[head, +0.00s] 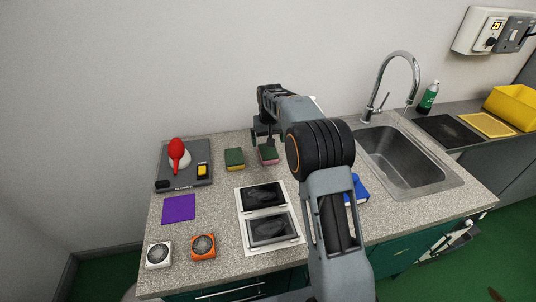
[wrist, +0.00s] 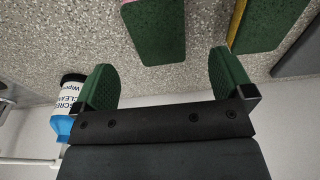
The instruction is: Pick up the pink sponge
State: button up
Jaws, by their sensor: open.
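The pink sponge (head: 269,158) lies on the speckled counter near the back wall, its dark green scouring side up and its pink edge showing below. In the wrist view it appears as a green slab (wrist: 156,30) with a sliver of pink at the top edge. My gripper (head: 268,140) is over the counter just behind the sponge in the head view, partly hiding its far side. In the wrist view my gripper (wrist: 160,65) is open, its two green-padded fingers apart and nothing between them. The sponge lies beyond the fingertips, roughly in line with the gap.
A green-topped yellow sponge (head: 234,158) lies just left; it also shows in the wrist view (wrist: 266,24). A wipes tub (wrist: 70,98) stands near one finger. A grey board (head: 184,180) is left, a white framed tray (head: 243,226) in front, a sink (head: 405,160) right.

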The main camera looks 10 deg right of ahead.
aim_at(268, 150)
jog(key=shift+w+f+p, duration=0.15)
jog(key=shift+f, duration=0.95)
jog(key=shift+w+f+p, duration=0.1)
jog(key=shift+w+f, duration=0.1)
jog(key=shift+f, duration=0.95)
jog(key=shift+w+f+p, duration=0.15)
jog(key=shift+f, duration=0.95)
jog(key=shift+c, duration=0.3)
jog(key=c, duration=0.9)
jog(key=shift+r, duration=0.2)
jog(key=shift+c, duration=0.2)
jog(key=shift+r, duration=0.2)
notch_tip(268, 150, up, 2)
jog(key=shift+r, duration=0.1)
jog(key=s+d+r+b, duration=0.2)
jog(key=s+d+r, duration=0.7)
jog(key=s+r, duration=0.1)
jog(key=shift+s+d+b, duration=0.2)
jog(key=shift+s+b, duration=0.05)
jog(key=shift+b, duration=0.05)
